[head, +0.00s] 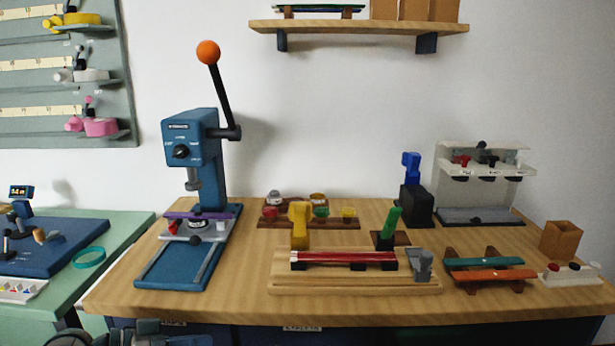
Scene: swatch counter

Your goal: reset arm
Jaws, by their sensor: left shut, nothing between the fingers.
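My left gripper (150,331) shows only in part at the bottom edge of the head view, left of the middle. It is shut and empty, low in front of the counter's front edge and apart from everything on top. My right gripper is out of view. The blue press (190,150) stands at the left of the wooden counter (240,307). Its black lever (222,95) points up and leans left, with an orange ball (208,52) at its top. A purple piece (187,215) lies across the press's base.
A wooden block (355,284) holds a red bar (343,257). Green and orange strips (490,275) lie on a rack at right. A grey-white dispenser (482,185) stands at back right. A green table (125,232) adjoins at left. A shelf (358,27) hangs above.

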